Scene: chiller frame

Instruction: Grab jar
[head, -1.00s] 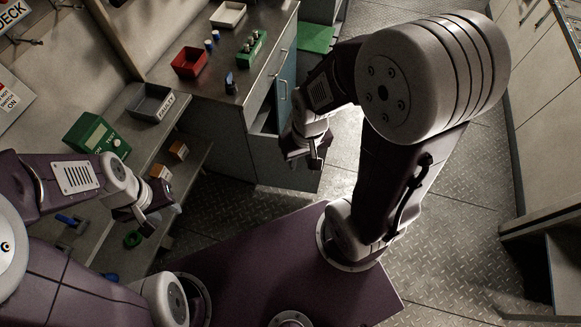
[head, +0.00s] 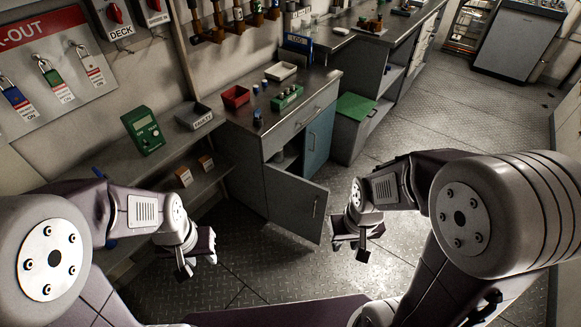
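I cannot tell for sure which thing is the jar. Two small blue-and-white containers (head: 260,86) stand on the metal counter between the red bin and the white tray. A small dark item (head: 258,118) stands near the counter's front edge. My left gripper (head: 198,264) is open and empty, hanging over the floor in front of the shelves. My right gripper (head: 350,250) is open and empty over the floor, right of the open cabinet door (head: 297,204). Neither gripper touches anything.
The counter also holds a red bin (head: 236,97), a white tray (head: 281,71) and a green rack (head: 287,97). A grey bin (head: 194,117) and a green device (head: 143,130) sit on the left shelf. The floor (head: 440,115) at the right is clear.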

